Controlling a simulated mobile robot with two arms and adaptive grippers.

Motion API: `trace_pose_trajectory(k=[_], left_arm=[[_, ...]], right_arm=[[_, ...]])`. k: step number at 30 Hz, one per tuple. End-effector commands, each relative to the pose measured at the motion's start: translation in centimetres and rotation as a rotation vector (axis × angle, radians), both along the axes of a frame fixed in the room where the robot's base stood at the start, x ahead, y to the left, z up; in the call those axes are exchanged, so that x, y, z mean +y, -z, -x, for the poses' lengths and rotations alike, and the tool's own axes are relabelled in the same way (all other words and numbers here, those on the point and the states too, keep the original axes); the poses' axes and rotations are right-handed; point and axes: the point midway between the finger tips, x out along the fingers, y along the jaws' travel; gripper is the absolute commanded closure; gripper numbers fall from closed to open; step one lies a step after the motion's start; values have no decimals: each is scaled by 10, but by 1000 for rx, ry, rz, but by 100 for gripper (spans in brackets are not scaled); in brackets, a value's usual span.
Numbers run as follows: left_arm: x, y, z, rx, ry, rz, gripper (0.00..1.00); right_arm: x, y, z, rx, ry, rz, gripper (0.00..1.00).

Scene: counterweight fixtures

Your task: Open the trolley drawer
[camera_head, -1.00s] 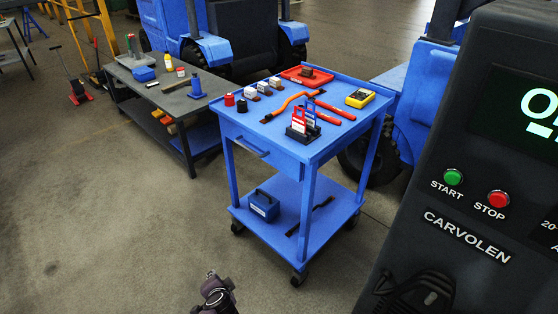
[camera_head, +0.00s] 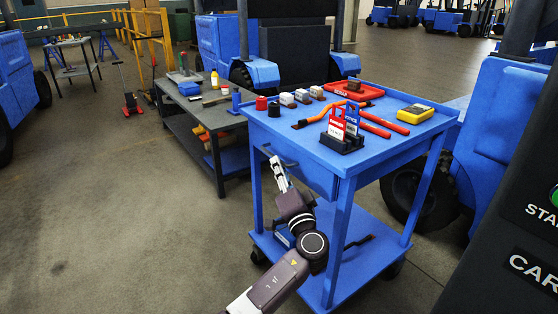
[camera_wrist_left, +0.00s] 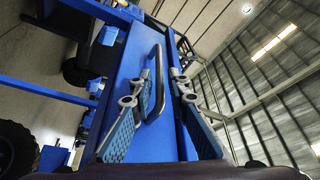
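The blue trolley (camera_head: 395,162) stands at the middle right in the head view. Its drawer (camera_head: 312,174) looks closed, with the front facing left. My left gripper (camera_head: 279,173) is right at the drawer front and partly covers the handle there. In the left wrist view, the dark bar handle (camera_wrist_left: 160,72) runs up the blue drawer front (camera_wrist_left: 128,75). The two fingers of my left gripper (camera_wrist_left: 160,88) are apart, one on each side of the handle. I cannot tell whether they touch it. My right gripper is out of view.
Tools, a red tray (camera_head: 354,91) and a yellow meter (camera_head: 415,114) lie on the trolley top. A dark workbench (camera_head: 206,112) stands behind to the left. A black console (camera_head: 510,225) fills the right edge. The floor to the left is free.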

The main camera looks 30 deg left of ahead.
Motion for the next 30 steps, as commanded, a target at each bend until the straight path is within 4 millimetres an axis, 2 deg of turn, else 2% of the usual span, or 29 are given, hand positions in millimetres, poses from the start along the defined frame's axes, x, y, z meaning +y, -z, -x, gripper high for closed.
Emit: trace_pose_trajectory(k=[3,10,19,20,24,30], left_arm=[[16,-5,-14,0,-2,-2,84],[34,-8,-30,4,0,-1,84],[36,-9,-32,3,1,1,84],[36,-9,-32,3,1,1,85],[36,-9,-32,3,1,1,100],[36,-9,-32,4,0,1,100]], right_arm=[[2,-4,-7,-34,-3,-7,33],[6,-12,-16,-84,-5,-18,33],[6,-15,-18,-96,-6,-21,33],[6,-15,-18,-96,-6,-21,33],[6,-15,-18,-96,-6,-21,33],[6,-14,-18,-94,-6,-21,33]])
